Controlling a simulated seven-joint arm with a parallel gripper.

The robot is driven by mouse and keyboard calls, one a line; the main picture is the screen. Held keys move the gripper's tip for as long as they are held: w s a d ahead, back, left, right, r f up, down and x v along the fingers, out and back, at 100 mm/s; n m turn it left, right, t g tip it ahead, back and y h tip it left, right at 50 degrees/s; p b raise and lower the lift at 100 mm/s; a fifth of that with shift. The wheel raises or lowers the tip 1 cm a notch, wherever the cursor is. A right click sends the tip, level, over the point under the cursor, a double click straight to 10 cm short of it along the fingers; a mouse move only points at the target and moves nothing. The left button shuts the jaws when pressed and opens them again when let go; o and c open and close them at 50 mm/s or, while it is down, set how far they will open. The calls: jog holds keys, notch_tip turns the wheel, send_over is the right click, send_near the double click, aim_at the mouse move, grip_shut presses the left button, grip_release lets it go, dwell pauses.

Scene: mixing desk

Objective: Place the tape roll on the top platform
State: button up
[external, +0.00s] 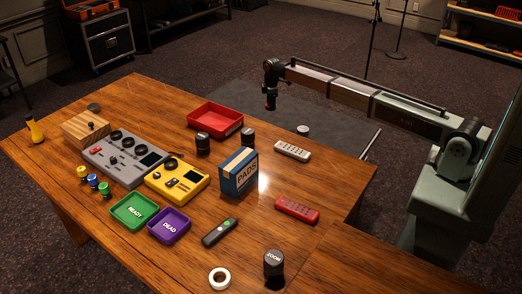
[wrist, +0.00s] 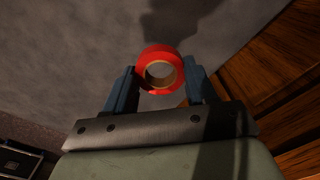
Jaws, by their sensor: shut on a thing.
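A red tape roll (wrist: 160,70) with a tan core is between the two blue fingers of my gripper (wrist: 157,82) in the wrist view. My gripper is shut on it. In the external view my gripper (external: 270,94) hangs high, beyond the back edge of the desk, with the red roll (external: 270,104) small and dark at its tip. A second, white tape roll (external: 219,278) lies flat at the desk's front edge.
The wooden desk (external: 290,235) holds a grey mixer (external: 125,158), yellow device (external: 177,178), red tray (external: 214,117), green tray (external: 134,211), purple tray (external: 169,225), blue PADS box (external: 238,171), remotes and black cylinders. Bare wood lies around the front middle.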

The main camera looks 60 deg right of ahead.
notch_tip(320, 180, down, 12)
jog(key=shift+f, duration=0.1)
dwell(0.6)
jog(key=shift+f, duration=0.2)
jog(key=o, duration=1)
notch_tip(320, 180, up, 12)
jog(key=shift+r, duration=0.2)
